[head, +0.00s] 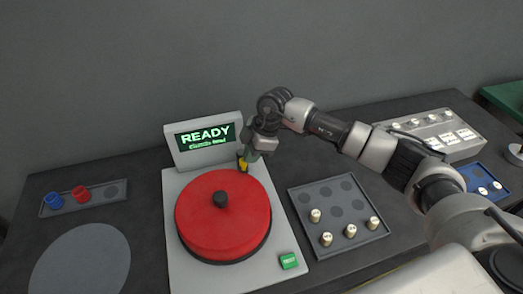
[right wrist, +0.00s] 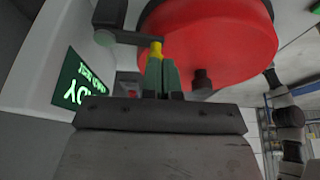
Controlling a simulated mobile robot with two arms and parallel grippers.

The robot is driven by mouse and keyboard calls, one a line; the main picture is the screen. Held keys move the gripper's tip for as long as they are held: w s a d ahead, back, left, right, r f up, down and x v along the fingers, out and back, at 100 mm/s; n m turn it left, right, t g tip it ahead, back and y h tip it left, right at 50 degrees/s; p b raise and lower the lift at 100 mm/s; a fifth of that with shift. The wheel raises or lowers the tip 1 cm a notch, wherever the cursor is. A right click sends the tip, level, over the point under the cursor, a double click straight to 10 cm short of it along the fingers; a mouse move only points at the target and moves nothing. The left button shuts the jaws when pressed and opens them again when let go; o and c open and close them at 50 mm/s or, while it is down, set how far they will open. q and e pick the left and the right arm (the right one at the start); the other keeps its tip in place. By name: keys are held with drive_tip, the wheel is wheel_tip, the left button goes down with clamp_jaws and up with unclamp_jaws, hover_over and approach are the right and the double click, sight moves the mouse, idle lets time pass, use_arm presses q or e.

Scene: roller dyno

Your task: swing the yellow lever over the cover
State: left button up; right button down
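The red round cover (head: 225,225) lies on the grey machine base, with a black knob (head: 220,199) on top. The yellow lever (head: 242,164) is at the cover's far right edge, below the display. My right gripper (head: 248,152) is at the lever. In the right wrist view the yellow lever tip (right wrist: 156,49) shows at the ends of the close-set fingers (right wrist: 161,76), which appear shut on it. A dark arm (right wrist: 127,37) runs from the lever beside the red cover (right wrist: 215,40). The fingers partly hide the lever. My left gripper is not in view.
The display (head: 205,136) reads READY. A green button (head: 289,261) is at the base's front right corner. A grey tray (head: 338,215) with several white-topped pegs stands to the right. A small tray (head: 110,191) with blue and red pieces and a grey disc (head: 82,262) are left.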

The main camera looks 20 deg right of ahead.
drive_tip(key=shift+s+a+f+p, duration=0.15)
drive_tip(key=shift+a+p, duration=0.2)
drive_tip(key=shift+a, duration=0.3)
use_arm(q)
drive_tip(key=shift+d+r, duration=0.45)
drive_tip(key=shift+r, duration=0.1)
use_arm(e)
drive_tip(key=shift+a+f, duration=0.1)
drive_tip(key=shift+a, duration=0.2)
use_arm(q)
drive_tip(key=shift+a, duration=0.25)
